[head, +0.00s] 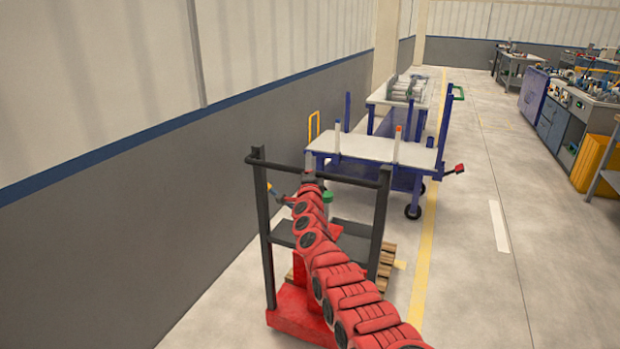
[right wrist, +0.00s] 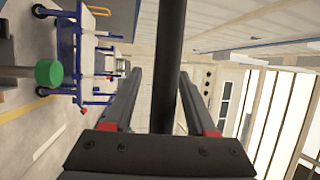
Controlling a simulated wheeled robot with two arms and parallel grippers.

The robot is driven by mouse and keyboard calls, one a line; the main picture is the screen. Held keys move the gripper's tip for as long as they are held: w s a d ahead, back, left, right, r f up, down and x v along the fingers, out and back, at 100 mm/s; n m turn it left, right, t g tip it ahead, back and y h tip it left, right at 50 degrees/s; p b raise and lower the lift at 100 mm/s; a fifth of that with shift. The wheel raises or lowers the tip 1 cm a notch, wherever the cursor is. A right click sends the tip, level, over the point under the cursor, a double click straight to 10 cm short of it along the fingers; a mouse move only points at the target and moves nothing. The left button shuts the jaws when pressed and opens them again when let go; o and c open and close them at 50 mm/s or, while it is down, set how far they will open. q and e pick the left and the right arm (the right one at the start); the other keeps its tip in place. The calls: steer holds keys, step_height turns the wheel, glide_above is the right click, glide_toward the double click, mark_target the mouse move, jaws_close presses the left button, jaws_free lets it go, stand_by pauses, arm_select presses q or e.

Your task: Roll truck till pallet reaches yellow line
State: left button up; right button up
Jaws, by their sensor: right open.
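The truck (head: 262,205) has a dark upright frame with a top crossbar and a red base. The wooden pallet (head: 387,262) shows low behind its frame, mostly hidden by the truck and my red right arm. The yellow line (head: 425,250) runs along the floor to the right of the pallet, with a strip of bare floor between them. My right gripper (head: 312,182) is at the crossbar. In the right wrist view the dark bar (right wrist: 170,60) runs between the spread fingers of the open gripper (right wrist: 160,80). My left gripper is not in view.
A blue cart (head: 375,150) with a pale top stands beyond the truck, its near wheel close to the yellow line. A grey wall (head: 150,220) runs along the left. Workbenches and a yellow cabinet (head: 592,160) stand at far right. The floor right of the line is clear.

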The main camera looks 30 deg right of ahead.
steer(key=p+v, duration=0.7)
steer(key=v, duration=1)
steer(key=shift+s+f, duration=0.15)
steer(key=shift+f, duration=0.1)
